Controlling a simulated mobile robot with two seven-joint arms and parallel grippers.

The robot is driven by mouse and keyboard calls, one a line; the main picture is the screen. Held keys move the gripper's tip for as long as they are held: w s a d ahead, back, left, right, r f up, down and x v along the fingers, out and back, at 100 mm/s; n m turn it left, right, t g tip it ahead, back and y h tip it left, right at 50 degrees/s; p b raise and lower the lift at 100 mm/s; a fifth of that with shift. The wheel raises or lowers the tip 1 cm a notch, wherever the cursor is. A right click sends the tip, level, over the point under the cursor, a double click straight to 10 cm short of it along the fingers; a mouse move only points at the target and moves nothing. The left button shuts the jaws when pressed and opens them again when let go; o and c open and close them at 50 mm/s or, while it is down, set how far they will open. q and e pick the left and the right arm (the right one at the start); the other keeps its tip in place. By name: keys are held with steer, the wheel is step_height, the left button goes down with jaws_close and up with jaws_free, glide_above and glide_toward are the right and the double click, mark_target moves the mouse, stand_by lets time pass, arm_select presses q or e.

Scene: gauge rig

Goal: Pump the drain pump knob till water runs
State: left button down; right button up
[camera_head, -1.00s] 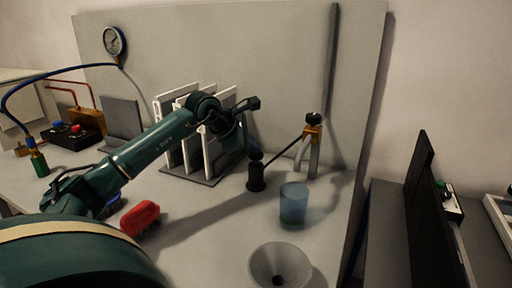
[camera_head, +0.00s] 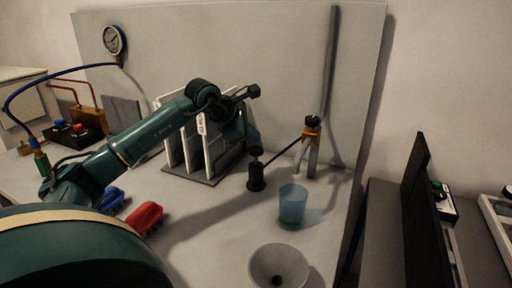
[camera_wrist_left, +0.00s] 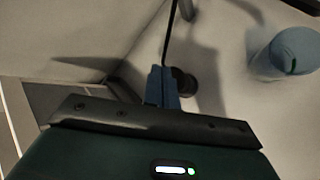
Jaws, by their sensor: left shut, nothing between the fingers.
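My left gripper (camera_head: 253,135) is shut and empty, close above and behind the knob; contact is unclear. In the left wrist view its blue fingers (camera_wrist_left: 162,88) are together, with the dark pump (camera_wrist_left: 184,82) just beyond and to their right. A translucent blue cup (camera_head: 292,204) stands right of the pump. I see no clear stream of water. My right gripper is out of view.
A white-panelled rack (camera_head: 190,178) stands left of the pump, under my arm. A red brush-like block (camera_head: 142,217) and a blue one (camera_head: 108,200) lie nearer. A grey funnel (camera_head: 278,267) is at the front. A tall back panel (camera_head: 230,40) closes the rear.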

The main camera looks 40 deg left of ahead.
mark_target(252, 150)
arm_select(q)
step_height(252, 150, up, 4)
steer(key=p, duration=0.3)
steer(key=shift+r, duration=0.15)
stand_by(2.6)
